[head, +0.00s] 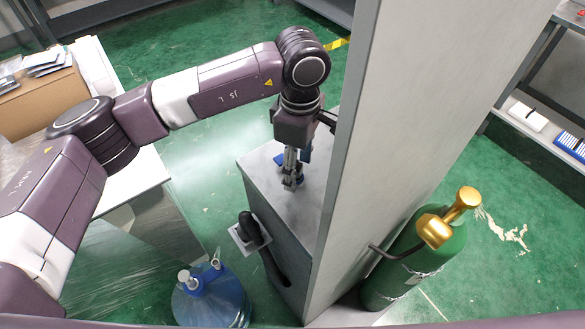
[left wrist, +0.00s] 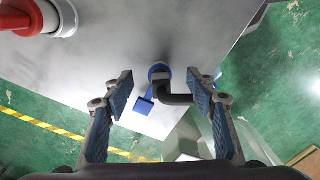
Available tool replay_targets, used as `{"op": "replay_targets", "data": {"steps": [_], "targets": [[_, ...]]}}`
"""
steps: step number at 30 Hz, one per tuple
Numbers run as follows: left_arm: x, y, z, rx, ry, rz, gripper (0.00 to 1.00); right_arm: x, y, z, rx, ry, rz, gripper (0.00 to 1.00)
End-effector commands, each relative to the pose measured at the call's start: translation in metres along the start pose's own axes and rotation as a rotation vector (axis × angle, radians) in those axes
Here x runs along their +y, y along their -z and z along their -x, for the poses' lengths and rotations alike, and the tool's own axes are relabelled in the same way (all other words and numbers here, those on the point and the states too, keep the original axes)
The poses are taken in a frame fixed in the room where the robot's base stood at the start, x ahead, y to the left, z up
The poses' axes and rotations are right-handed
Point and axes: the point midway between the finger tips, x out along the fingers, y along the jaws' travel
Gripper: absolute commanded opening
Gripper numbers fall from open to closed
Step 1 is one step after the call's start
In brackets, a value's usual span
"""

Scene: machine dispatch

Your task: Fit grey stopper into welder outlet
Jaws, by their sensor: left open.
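My left gripper (head: 293,180) points down over the grey top of a cabinet-like box (head: 268,177). In the left wrist view the left gripper (left wrist: 164,92) is open, with its blue-padded fingers apart and nothing held. Between and beyond the fingers a dark grey bent piece (left wrist: 174,98) stands at a blue ring (left wrist: 159,71) on the grey surface, with a blue tab (left wrist: 143,106) beside it. I cannot tell whether the bent piece is the stopper, or which part is the welder outlet. My right gripper is not in view.
A tall grey panel (head: 378,120) stands right of the left gripper. A green gas cylinder (head: 415,262) is beyond it. A blue water jug (head: 212,300) and a black nozzle-like part (head: 250,228) are in front. A red-handled fitting (left wrist: 22,15) shows in the wrist view.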

Motion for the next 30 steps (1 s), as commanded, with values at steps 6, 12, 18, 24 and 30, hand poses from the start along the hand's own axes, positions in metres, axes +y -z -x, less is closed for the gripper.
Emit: {"op": "replay_targets", "data": {"steps": [6,12,18,24,30], "targets": [[0.0,0.0,0.003,0.0,-0.001,0.0,0.52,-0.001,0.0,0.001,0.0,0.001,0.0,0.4],[0.0,0.0,0.012,0.001,-0.001,0.0,0.52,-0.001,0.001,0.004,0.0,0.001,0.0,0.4],[0.0,0.0,0.022,0.0,-0.001,0.0,0.52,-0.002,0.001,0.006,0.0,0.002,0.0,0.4],[0.0,0.0,0.032,0.0,-0.002,0.0,0.52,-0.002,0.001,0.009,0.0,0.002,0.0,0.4],[0.0,0.0,0.042,0.0,-0.001,0.0,0.52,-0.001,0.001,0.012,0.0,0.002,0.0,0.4]]}}
